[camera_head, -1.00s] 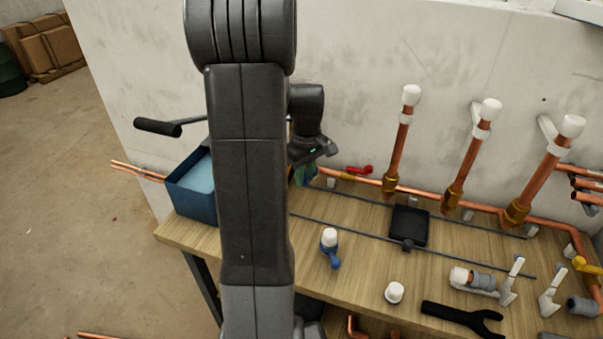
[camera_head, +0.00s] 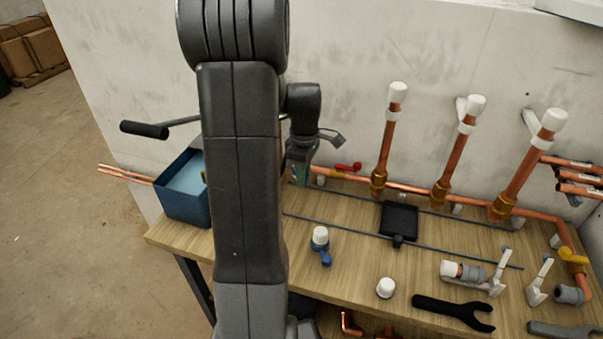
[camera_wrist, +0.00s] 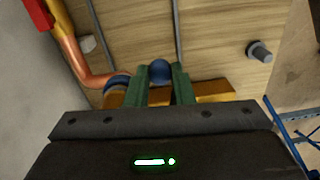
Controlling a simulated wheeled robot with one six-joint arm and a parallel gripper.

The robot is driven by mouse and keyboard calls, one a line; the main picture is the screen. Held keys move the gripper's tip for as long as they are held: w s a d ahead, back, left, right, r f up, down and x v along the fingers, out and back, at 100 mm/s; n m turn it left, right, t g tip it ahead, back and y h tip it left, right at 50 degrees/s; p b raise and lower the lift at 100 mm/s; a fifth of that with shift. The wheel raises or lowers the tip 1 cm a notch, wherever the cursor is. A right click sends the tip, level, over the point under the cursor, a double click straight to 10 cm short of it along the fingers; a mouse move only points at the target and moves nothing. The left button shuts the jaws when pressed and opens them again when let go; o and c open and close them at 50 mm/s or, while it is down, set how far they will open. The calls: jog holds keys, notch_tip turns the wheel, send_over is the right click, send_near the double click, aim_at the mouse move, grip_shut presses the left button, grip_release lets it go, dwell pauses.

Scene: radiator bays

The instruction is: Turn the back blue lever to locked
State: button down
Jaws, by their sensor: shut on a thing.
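My gripper (camera_wrist: 160,74) has its two green fingers closed around a rounded blue piece, the blue lever (camera_wrist: 159,71), in the wrist view. Brass and a blue ring show behind and beside the fingers, next to a copper pipe bend. In the head view my gripper (camera_head: 299,174) points down at the back of the bench, left of the red lever. The lever it holds is hidden there by my gripper and arm, so I cannot tell its angle. Another blue lever (camera_head: 325,257), with a white cap, sits nearer the front of the bench.
A red lever (camera_head: 348,167) is on the back pipe, close right of my gripper. Upright copper pipes (camera_head: 388,140) stand along the wall. A blue bin (camera_head: 183,207) is left of my arm. A black tray (camera_head: 398,219) and a wrench (camera_head: 453,310) lie on the bench.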

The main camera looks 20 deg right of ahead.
jog(key=shift+d, duration=0.1)
dwell(0.5)
jog(key=c, duration=1.3)
grip_release()
jog(key=shift+o, duration=0.2)
jog(key=shift+r, duration=0.15)
notch_tip(320, 180, up, 14)
jog(key=shift+w+d+f, duration=0.15)
jog(key=shift+w+f, duration=0.05)
jog(key=shift+f, duration=0.1)
jog(key=f, duration=1.3)
jog(key=shift+s+f, duration=0.2)
jog(key=shift+f, duration=0.15)
